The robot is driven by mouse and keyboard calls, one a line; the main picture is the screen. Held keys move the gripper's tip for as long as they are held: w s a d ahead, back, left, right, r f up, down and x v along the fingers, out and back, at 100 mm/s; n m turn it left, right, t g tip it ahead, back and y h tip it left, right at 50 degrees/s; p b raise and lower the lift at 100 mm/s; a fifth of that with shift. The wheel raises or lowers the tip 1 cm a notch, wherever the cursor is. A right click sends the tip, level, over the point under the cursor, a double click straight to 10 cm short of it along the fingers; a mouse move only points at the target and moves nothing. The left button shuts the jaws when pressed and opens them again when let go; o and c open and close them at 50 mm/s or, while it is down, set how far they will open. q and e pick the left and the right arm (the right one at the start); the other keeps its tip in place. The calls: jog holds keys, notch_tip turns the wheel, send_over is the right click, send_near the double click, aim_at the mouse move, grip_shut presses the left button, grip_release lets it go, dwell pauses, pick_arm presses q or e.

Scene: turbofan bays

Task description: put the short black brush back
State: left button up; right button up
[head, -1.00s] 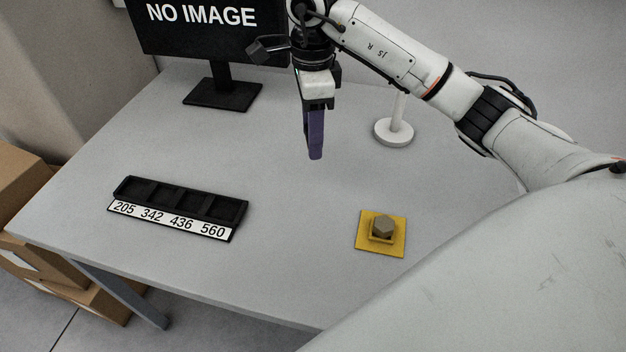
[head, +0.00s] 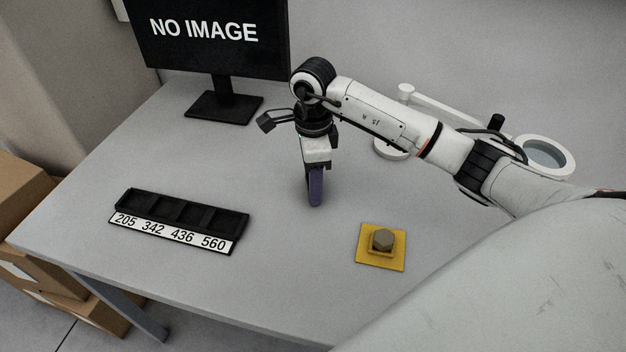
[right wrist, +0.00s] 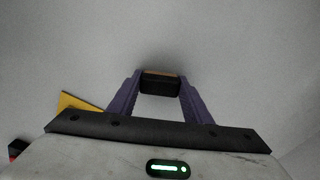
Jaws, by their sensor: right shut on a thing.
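My right gripper (head: 316,198) points down over the middle of the table, between the black tray and the yellow plate. In the right wrist view its purple fingers (right wrist: 160,82) are shut on a small black block with a tan edge, which looks like the short black brush (right wrist: 160,85). In the head view the fingers hide the brush. The black tray (head: 243,232) has several compartments that look empty, with a label strip reading 205, 342, 436, 560. My left gripper is not in view.
A yellow plate (head: 368,260) with a hex bolt head (head: 382,240) lies to the right of the gripper. A monitor (head: 215,40) stands at the back left. A white magnifier lamp (head: 556,158) stands behind my right arm. The table (head: 270,285) is clear in front.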

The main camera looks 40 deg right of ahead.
jog(key=shift+f, duration=0.25)
jog(key=o, duration=0.9)
jog(key=shift+r, duration=0.1)
notch_tip(320, 180, up, 12)
jog(key=shift+r, duration=0.2)
